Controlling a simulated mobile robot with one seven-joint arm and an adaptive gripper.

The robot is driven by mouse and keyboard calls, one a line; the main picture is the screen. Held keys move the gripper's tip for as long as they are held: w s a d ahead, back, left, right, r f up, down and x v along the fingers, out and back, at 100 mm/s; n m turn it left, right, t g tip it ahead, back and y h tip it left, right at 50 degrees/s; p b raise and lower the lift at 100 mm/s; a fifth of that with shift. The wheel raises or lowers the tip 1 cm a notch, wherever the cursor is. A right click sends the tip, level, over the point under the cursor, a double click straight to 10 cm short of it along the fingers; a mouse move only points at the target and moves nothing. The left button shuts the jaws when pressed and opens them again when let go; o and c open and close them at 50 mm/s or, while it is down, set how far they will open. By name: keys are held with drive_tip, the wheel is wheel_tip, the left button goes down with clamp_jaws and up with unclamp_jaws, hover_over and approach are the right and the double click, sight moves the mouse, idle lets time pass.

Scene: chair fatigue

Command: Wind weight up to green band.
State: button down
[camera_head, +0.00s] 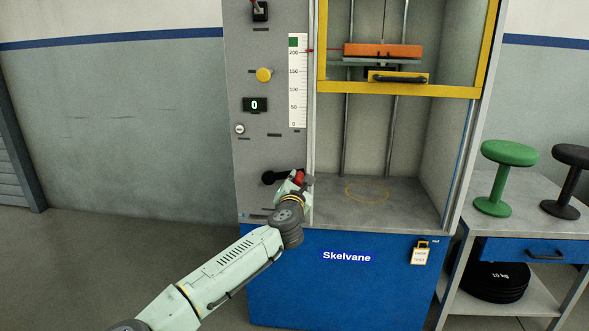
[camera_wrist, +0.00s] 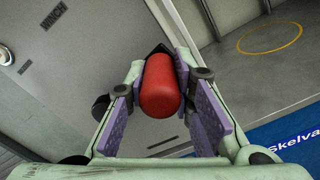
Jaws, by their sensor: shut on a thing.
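My gripper (camera_head: 296,185) is shut on the red crank handle (camera_wrist: 160,88), with a purple-padded finger on each side of it. The black crank hub (camera_head: 268,178) sits left of the handle on the grey panel, and the crank arm points right. The orange weight (camera_head: 383,50) hangs on a cable high in the cabinet, between two vertical rods. The white scale (camera_head: 298,90) has a green band (camera_head: 293,42) near its top. A thin red pointer (camera_head: 309,51) is level with the weight and appears just below the green band.
A yellow-framed guard (camera_head: 400,88) is raised across the upper opening. The cabinet floor bears a yellow ring (camera_head: 367,190) and is empty. The panel has a yellow knob (camera_head: 264,75) and a display (camera_head: 255,104) reading 0.

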drive_tip(key=shift+d+f+m+p, duration=0.2)
drive_tip(key=shift+f+m+p, duration=0.75)
drive_tip(key=shift+f+m, duration=1.95)
drive_tip(key=c, duration=1.5)
unclamp_jaws()
drive_tip(key=shift+a, duration=0.15)
drive_tip(key=shift+o, duration=0.7)
drive_tip(key=shift+r, duration=0.2)
drive_tip(key=shift+a, duration=0.15)
drive_tip(key=s, duration=1.2)
drive_tip(key=shift+a, duration=0.2)
